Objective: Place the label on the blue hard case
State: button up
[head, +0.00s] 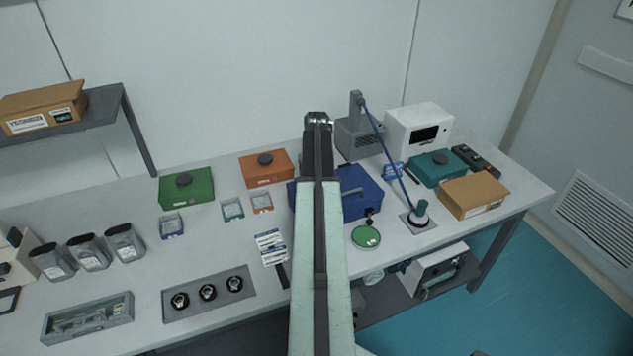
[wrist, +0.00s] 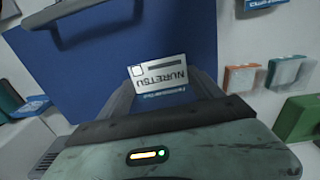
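The blue hard case (head: 358,190) lies on the table behind my arm, which hides part of it. In the wrist view the case (wrist: 95,62) fills much of the picture, its dark handle (wrist: 88,12) at the upper left. A white label (wrist: 158,74) printed "NURETSU" sits between my two fingertips, in front of the case's blue surface. My gripper (wrist: 159,78) appears shut on the label's edges. I cannot tell whether the label touches the case. In the head view my gripper (head: 318,118) shows above the case, and the label is hidden there.
Several white labels (head: 270,247) lie on the table left of my arm. Orange (head: 265,170) and green (head: 186,188) cases stand left of the blue one. A green round dish (head: 366,237), a soldering-type stand (head: 420,215) and a cardboard box (head: 474,197) stand to the right.

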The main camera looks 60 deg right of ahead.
jog(key=shift+s+a+p, duration=0.3)
jog(key=shift+a+p, duration=0.05)
jog(key=shift+p, duration=0.2)
notch_tip(320, 180, up, 12)
jog(key=p, duration=1.2)
jog(key=shift+w+d+p, duration=0.35)
jog(key=shift+w+d, duration=0.05)
jog(key=shift+w, duration=0.05)
